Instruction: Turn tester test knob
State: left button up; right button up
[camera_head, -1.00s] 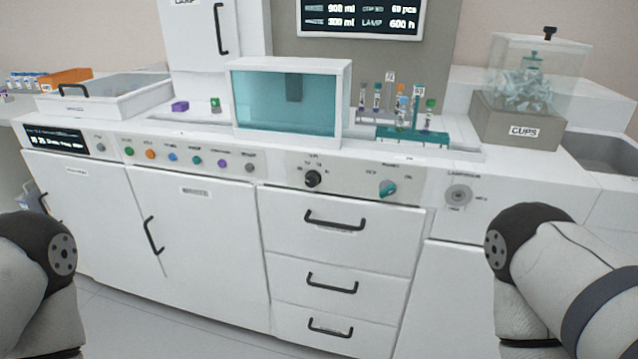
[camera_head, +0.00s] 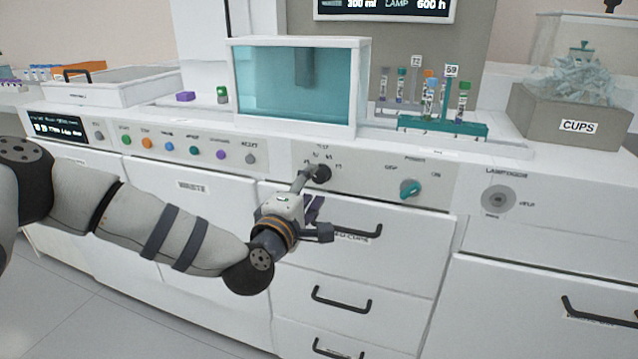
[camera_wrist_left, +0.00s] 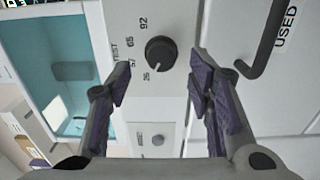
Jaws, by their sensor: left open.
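The test knob (camera_head: 321,173) is a round black knob on the white front panel, below the teal-windowed chamber. In the left wrist view the knob (camera_wrist_left: 160,53) sits beside a printed TEST label and a number scale. My left gripper (camera_head: 317,206) is just in front of the panel, at and below the knob, with one finger overlapping the knob's left edge in the head view. In the left wrist view the gripper (camera_wrist_left: 161,78) is open and empty, its purple-padded fingers on either side of the knob, with no clear contact. My right gripper is out of view.
A teal knob (camera_head: 410,188) is to the right on the same panel. A drawer handle (camera_head: 350,229) is close below the gripper. Coloured buttons (camera_head: 169,147) line the panel to the left. A tube rack (camera_head: 441,127) stands above on the counter.

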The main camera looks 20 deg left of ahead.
aim_at(318, 178)
pick_arm(q)
jog(key=w, duration=0.3)
jog(key=shift+w+d, duration=0.1)
jog(key=shift+w, duration=0.1)
jog(key=shift+c, duration=0.2)
grip_shut()
